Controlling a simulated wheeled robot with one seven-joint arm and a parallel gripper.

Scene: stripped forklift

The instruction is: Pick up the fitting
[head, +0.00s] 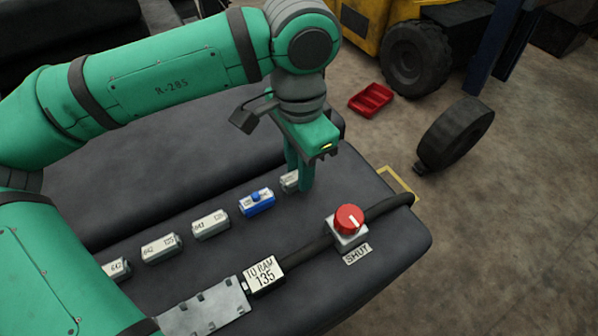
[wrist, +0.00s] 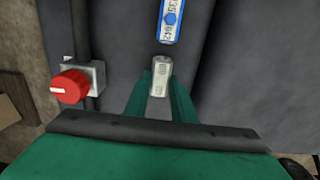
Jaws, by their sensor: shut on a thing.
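My gripper (head: 299,184) points down at the right end of a row of small fittings on the dark padded surface. It is shut on a silver-grey fitting (head: 288,181), partly hidden by the fingers. In the wrist view this grey fitting (wrist: 161,78) sits between the green fingers. I cannot tell whether it is clear of the surface. A blue and white fitting (head: 256,203) with a blue knob lies just to its left, apart from it. Further left lie grey fittings with printed labels: one (head: 210,224), another (head: 160,247) and a third (head: 117,268) partly hidden by my arm.
A red knob (head: 348,218) on a grey valve block, marked SHUT, stands on a black hose near my gripper. A tag reading TO RAM 135 (head: 264,274) is on the hose. A red tray (head: 371,100) and a wheel (head: 455,133) are on the floor.

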